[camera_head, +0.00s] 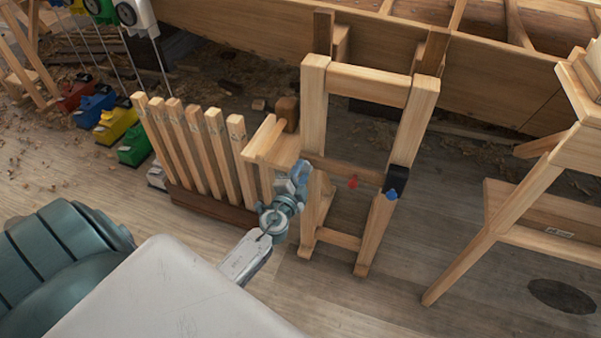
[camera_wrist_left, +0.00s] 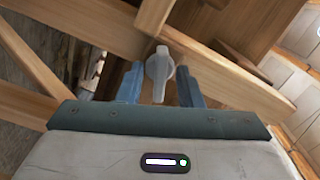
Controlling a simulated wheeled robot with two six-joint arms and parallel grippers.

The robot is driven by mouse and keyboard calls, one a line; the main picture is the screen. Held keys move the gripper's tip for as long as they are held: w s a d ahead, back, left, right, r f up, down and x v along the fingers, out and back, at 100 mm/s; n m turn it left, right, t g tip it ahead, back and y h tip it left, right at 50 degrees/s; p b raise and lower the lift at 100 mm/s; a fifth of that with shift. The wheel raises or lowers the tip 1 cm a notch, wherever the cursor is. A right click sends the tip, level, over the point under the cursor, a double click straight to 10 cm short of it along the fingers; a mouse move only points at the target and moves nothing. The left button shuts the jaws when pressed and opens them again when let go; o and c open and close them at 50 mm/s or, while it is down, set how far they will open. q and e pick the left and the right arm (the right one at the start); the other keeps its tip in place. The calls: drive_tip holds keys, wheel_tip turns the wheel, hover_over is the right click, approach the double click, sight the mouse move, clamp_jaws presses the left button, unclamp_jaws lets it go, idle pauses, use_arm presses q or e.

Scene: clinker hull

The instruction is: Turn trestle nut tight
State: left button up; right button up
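A wooden trestle (camera_head: 313,110) stands upright in the middle of the head view, with crossbars between its posts. In the left wrist view, a grey wing-shaped nut (camera_wrist_left: 158,68) sits against a wooden beam of it (camera_wrist_left: 110,32). My left gripper (camera_head: 299,176) is at the trestle's left post in the head view. Its two blue fingers lie on either side of the nut's lever in the wrist view, with gaps to both sides, so it is open. The nut is hidden behind the gripper in the head view. My right gripper is out of view.
A rack of upright wooden slats (camera_head: 200,150) stands just left of the trestle. Another wooden stand (camera_head: 510,210) is at right. The planked hull (camera_head: 480,75) lies behind.

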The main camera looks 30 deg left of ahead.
use_arm(q)
drive_tip(key=c, duration=0.7)
drive_tip(key=shift+o, duration=0.2)
drive_tip(key=shift+m, duration=0.4)
drive_tip(key=m, duration=0.4)
drive_tip(key=shift+m, duration=0.3)
drive_tip(key=m, duration=0.4)
drive_tip(key=shift+m, duration=0.8)
